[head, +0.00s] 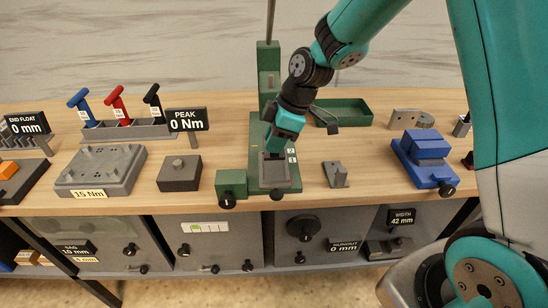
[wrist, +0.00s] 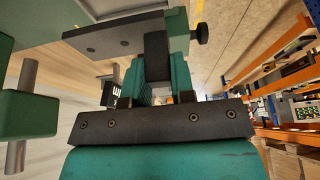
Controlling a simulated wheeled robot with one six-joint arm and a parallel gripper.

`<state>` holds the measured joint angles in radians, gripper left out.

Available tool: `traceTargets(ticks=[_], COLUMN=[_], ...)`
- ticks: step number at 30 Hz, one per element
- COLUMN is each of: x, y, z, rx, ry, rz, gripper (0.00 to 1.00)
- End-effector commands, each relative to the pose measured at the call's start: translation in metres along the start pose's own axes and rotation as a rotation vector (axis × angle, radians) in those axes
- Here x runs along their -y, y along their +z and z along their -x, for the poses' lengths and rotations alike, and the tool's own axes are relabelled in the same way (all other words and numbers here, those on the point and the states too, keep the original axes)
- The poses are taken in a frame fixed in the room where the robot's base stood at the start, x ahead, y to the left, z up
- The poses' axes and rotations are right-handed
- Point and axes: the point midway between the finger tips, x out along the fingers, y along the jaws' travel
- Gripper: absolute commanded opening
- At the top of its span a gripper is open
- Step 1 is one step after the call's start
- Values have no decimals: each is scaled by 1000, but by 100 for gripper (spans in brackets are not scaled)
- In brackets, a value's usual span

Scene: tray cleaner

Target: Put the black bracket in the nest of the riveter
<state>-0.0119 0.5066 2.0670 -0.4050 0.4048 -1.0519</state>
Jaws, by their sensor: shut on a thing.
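The green riveter (head: 259,120) stands mid-bench with its column at the back. Its grey nest (head: 276,182) is at the front of its base. My gripper (head: 274,151) points down just above the nest. In the wrist view my gripper (wrist: 157,72) is shut on the black bracket (wrist: 112,38). One leg is between the jaws; a flat leg with two holes reaches left. In the head view the bracket is mostly hidden by my gripper. I cannot tell whether it touches the nest.
A green block with a knob (head: 231,184) adjoins the riveter's left side. A dark block (head: 180,174) lies further left and a small grey bracket (head: 336,174) to the right. A blue vise (head: 425,157) is further right. A green tray (head: 343,111) lies behind.

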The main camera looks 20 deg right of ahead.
Motion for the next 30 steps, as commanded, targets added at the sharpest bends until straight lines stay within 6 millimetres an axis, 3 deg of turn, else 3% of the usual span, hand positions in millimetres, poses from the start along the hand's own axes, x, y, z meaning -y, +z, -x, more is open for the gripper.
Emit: traceTargets(ticks=[15,27,28,30], x=[0,0,0,0], y=[23,26,25,25], z=[-58,-65,-64,-63], rx=[0,-1,0,0], ry=[-1,2,1,1], rz=[1,2,1,1], gripper=[0,0,30,46])
